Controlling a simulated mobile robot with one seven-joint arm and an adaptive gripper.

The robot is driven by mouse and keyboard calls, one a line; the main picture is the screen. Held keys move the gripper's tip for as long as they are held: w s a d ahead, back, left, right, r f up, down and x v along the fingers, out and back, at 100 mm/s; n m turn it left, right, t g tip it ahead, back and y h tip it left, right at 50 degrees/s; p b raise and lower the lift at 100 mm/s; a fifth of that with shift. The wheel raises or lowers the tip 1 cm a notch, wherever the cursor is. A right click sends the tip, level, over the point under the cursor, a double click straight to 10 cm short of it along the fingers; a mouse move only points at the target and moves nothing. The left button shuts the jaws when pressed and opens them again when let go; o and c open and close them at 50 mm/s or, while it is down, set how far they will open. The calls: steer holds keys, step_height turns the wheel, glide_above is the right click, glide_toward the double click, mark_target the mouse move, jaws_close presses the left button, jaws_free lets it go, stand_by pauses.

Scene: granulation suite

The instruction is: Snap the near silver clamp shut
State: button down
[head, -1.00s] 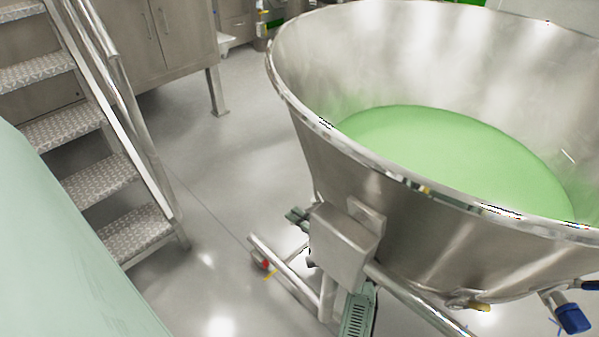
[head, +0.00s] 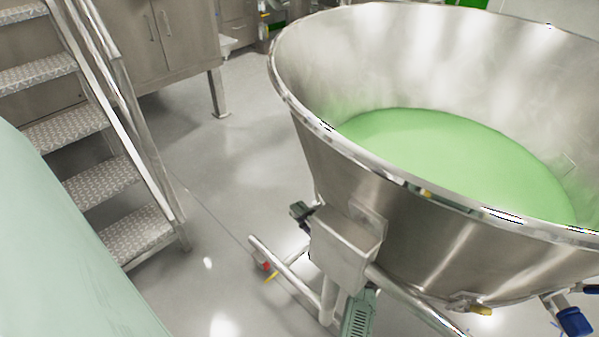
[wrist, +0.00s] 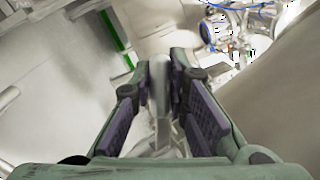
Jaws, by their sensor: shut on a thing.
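In the wrist view my gripper (wrist: 166,90) reaches away from the camera, its purple-padded fingers closed on a narrow pale silver piece (wrist: 160,88). This piece looks like the silver clamp's lever, standing between the fingertips. The lower part of the clamp is blurred and partly hidden by the fingers, so I cannot tell how far its lever is closed. In the head view no clamp shows clearly; a steel bracket box on the bowl's side covers that area.
A large steel bowl (head: 345,175) holding green material (head: 450,150) fills the right of the head view. A steel bracket box (head: 345,245) and frame tubes are below it. Metal steps (head: 105,185) stand at left. Grey floor (head: 225,150) lies clear between.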

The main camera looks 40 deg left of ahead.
stand_by(0.3)
steer(key=c, duration=1.6)
jaws_free()
steer(key=shift+o, duration=0.2)
